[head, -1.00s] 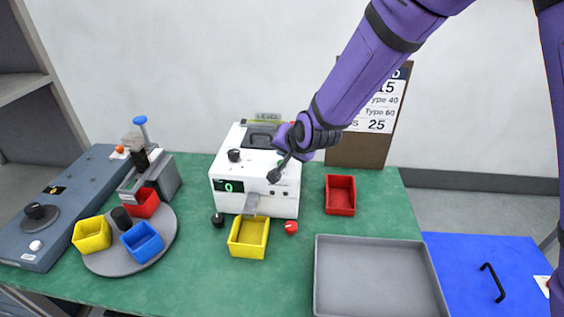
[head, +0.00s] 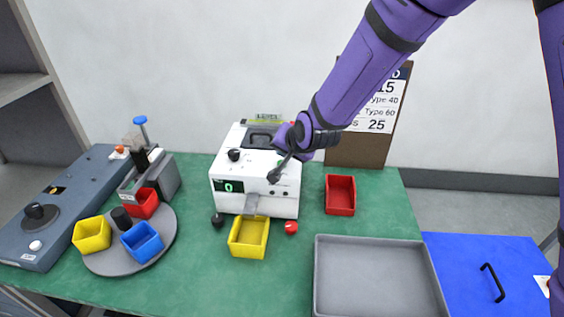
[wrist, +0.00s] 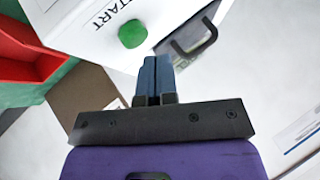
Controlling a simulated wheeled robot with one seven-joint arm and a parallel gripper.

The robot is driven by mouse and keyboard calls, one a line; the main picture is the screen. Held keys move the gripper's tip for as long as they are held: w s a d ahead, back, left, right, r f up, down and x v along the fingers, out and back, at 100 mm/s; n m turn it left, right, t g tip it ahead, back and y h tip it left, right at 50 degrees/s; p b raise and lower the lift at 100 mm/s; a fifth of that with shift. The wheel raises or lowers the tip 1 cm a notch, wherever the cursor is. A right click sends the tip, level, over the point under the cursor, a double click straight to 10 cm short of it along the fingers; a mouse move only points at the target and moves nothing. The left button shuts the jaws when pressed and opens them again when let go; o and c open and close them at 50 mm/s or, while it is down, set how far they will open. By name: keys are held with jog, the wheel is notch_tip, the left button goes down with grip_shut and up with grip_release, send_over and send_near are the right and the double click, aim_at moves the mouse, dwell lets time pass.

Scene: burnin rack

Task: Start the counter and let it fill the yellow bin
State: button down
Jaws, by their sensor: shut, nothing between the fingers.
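The counter (head: 230,202) is a white box at the back middle of the green table. Its small display (head: 229,186) shows a green 0. In the wrist view its green START button (wrist: 133,34) is just beyond my fingertips, with a small gap seeming to remain. The yellow bin (head: 248,252) stands under the counter's grey chute (head: 251,204) and looks empty. My gripper (wrist: 155,62) is shut and empty, over the right part of the counter. In the head view my arm hides the button or most of it.
A red bin (head: 340,207) stands right of the counter. A grey tray (head: 318,270) is at front right. A round turntable (head: 108,268) at left holds yellow, blue and red bins. Black and red knobs sit beside the yellow bin. A sign board (head: 365,155) stands behind my arm.

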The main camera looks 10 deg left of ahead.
jog(key=shift+f, duration=0.1)
jog(key=shift+f, duration=0.3)
jog(key=shift+f, duration=0.45)
dwell(0.8)
jog(key=shift+r, duration=0.85)
jog(key=shift+r, duration=0.1)
jog(key=shift+r, duration=2.45)
